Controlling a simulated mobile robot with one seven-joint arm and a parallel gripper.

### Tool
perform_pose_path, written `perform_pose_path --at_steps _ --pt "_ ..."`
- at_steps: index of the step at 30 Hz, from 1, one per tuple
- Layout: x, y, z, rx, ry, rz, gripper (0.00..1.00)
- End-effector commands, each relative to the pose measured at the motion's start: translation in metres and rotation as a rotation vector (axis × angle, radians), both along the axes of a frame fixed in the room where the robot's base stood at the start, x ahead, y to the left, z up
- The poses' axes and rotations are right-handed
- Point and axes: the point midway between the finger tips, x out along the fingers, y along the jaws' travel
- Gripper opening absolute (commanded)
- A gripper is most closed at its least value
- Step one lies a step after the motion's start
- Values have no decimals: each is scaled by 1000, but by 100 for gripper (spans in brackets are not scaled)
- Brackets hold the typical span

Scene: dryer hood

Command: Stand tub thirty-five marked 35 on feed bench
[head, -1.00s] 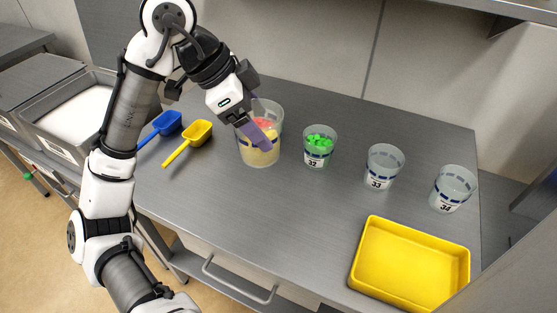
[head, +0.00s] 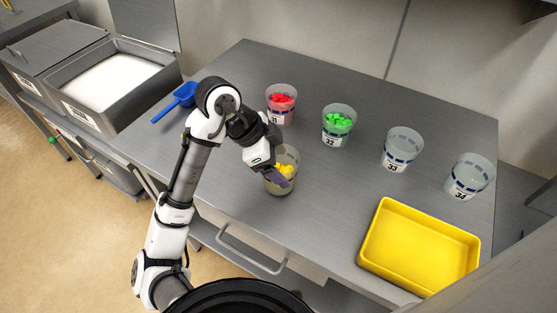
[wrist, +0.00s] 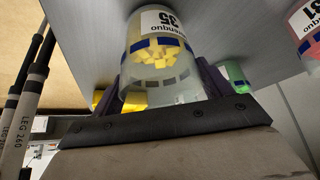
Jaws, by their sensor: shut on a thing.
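Tub 35 is a clear tub with yellow pieces inside. In the wrist view, tub 35 (wrist: 160,72) shows its label upside down, between my two fingers. In the head view, tub 35 (head: 284,185) is at the left front part of the feed bench (head: 330,215), partly hidden by my gripper (head: 275,178). My gripper is shut on tub 35. Whether the tub's base touches the bench or hangs just above it, I cannot tell.
Tub 31 (head: 281,112) with red pieces, tub 32 (head: 338,132) with green pieces, and empty-looking tubs 33 (head: 400,155) and 34 (head: 468,183) stand in a row behind. A yellow tray (head: 415,250) lies at the right front. A blue scoop (head: 183,95) lies at left.

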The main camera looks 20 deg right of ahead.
Motion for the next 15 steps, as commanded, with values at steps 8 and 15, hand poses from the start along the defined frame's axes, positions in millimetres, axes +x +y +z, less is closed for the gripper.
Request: perform_pose_path --at_steps 8,15 --pt "0 0 -4 -1 -2 -1 51" --pt "0 0 -7 0 0 -1 87"
